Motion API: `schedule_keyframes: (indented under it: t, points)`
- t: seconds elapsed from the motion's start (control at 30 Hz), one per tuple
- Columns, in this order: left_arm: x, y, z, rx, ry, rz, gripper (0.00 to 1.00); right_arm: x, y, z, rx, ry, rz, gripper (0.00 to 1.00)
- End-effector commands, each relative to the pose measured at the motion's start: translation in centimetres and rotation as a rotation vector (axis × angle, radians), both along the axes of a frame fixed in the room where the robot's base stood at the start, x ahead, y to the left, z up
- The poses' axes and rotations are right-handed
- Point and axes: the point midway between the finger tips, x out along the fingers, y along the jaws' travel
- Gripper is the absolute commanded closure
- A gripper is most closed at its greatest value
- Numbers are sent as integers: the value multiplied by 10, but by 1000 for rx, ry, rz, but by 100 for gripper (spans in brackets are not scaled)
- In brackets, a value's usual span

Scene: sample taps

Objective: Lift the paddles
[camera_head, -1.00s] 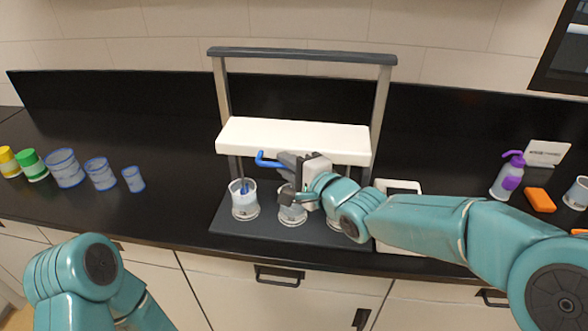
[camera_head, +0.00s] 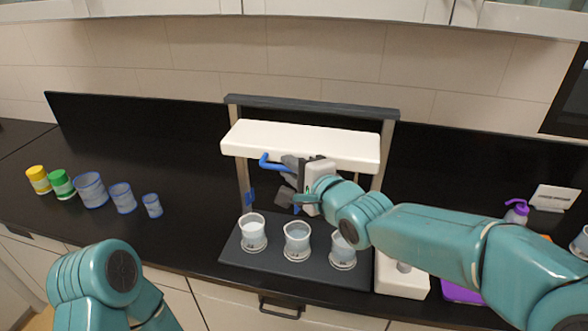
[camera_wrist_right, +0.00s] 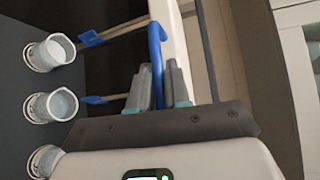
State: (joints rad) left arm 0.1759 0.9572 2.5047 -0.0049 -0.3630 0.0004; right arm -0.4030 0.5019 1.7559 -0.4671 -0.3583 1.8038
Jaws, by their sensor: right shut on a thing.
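Three beakers (camera_head: 253,232) with pale contents stand in a row on the stand's dark base (camera_head: 270,266). Above them a white crossbar (camera_head: 300,146) sits between two uprights, not far below the top rail. A blue paddle (camera_head: 250,196) hangs below the bar, clear of the left beaker. Two blue paddles (camera_wrist_right: 92,99) show above beakers in the right wrist view. My right gripper (camera_head: 286,164) is shut on the blue handle (camera_wrist_right: 156,45) at the bar's front. The gripper hides part of the bar and any paddle behind it. My left gripper is out of view.
Left on the black counter are a yellow-lidded jar (camera_head: 38,180), a green-lidded jar (camera_head: 61,184) and blue-rimmed beakers (camera_head: 90,190). A white box (camera_head: 403,279) is right of the base. Farther right are a purple-topped bottle (camera_head: 516,212), a white card (camera_head: 554,197) and a purple item (camera_head: 462,292).

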Motion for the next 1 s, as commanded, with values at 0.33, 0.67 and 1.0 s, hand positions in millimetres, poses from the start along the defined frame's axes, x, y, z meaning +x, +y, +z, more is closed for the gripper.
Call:
schedule_keyframes:
  t: [0.33, 0.67, 1.0]
  points:
    - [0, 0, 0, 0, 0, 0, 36, 1, -3, 11, 12, -24, -1, 64]
    - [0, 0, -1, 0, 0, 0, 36, 0, -4, 6, 7, -14, 0, 63]
    - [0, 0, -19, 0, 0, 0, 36, -47, -39, 12, 8, -18, -2, 63]
